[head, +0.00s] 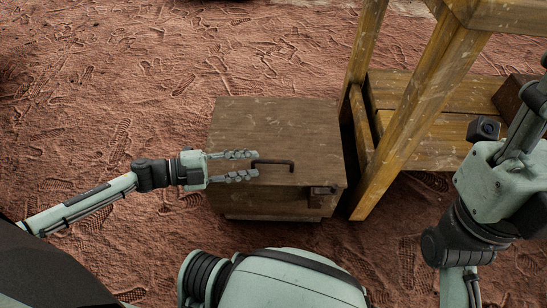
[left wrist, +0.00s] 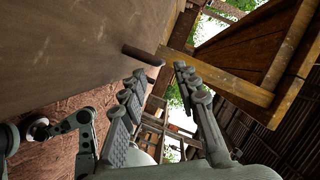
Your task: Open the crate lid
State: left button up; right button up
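The wooden crate (head: 270,205) stands on the ground with its lid (head: 270,120) closed. A dark bar handle (head: 272,163) sits on the lid near its front edge. A latch-like block (head: 322,191) is at the front right corner. My left gripper (head: 246,165) is open and empty over the lid's left part, fingers pointing right at the handle's left end. In the left wrist view the handle (left wrist: 143,56) shows just beyond the gap between the open fingertips (left wrist: 157,76), apart from them. My right arm (head: 490,180) is at the right edge; its fingers cannot be made out clearly.
A yellowish wooden table (head: 420,105) with a low shelf stands close to the crate's right side, one leg near the crate's corner. A brown box (head: 512,95) is on the shelf. The reddish ground (head: 100,110) left of and behind the crate is clear.

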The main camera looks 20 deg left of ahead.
aim_at(274, 161)
pick_arm(q)
jog(key=b+x, duration=0.1)
jog(key=x, duration=0.6)
jog(key=shift+d+f, duration=0.1)
jog(key=shift+d, duration=0.05)
jog(key=shift+c, duration=0.4)
grip_shut()
